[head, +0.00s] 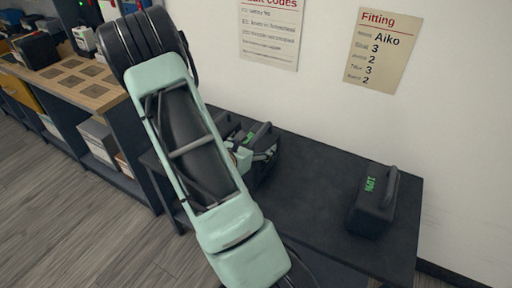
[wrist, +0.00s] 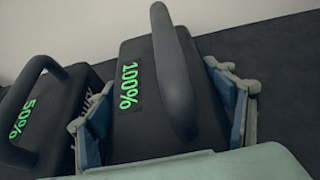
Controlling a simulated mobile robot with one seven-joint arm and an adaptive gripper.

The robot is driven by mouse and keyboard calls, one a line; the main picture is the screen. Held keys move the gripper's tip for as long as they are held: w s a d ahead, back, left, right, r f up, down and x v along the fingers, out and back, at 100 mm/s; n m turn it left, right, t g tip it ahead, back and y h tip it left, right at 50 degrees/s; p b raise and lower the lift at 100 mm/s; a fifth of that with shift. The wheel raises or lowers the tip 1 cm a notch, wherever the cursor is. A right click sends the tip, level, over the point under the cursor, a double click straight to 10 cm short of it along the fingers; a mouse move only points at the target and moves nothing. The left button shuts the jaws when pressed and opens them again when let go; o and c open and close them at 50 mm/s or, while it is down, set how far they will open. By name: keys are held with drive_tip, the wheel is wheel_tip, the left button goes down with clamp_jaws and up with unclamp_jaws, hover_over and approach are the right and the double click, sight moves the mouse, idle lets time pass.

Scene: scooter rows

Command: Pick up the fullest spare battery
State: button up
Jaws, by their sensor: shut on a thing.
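In the wrist view my gripper (wrist: 165,113) is shut on a black battery (wrist: 137,137) with a green "100%" display and a curved handle. One finger lies against each side of its body. A second black battery (wrist: 48,112) reading "50%" stands just left of it. In the head view a third battery (head: 373,203) reading "10%" stands alone at the right of the dark table (head: 310,205). My arm hides most of the gripper in the head view; part of the held battery (head: 266,142) shows beside it. I cannot tell whether it is clear of the table.
A wooden-topped bench (head: 75,83) with shelves stands at the left, with dark items on top. The wall behind the table carries a "Fitting" notice (head: 383,48) and a codes sheet (head: 270,32). The table is clear between the held battery and the "10%" one.

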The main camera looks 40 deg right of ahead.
drive_tip(key=s+r+p, duration=0.1)
drive_tip(key=r, duration=0.1)
drive_tip(key=s+a+r, duration=0.1)
drive_tip(key=s+r, duration=0.1)
drive_tip(key=r, duration=0.1)
drive_tip(key=s+a+r+p, duration=0.1)
drive_tip(key=r, duration=0.2)
drive_tip(key=shift+s+a+r+p, duration=0.1)
drive_tip(key=shift+s+a+p, duration=0.05)
drive_tip(key=shift+s+p, duration=0.2)
drive_tip(key=shift+c, duration=0.2)
drive_tip(key=s+a+r+p, duration=0.3)
drive_tip(key=s+p, duration=0.4)
drive_tip(key=p, duration=1)
drive_tip(key=shift+s+a+r, duration=0.2)
drive_tip(key=shift+s+a, duration=0.1)
drive_tip(key=shift+a, duration=0.15)
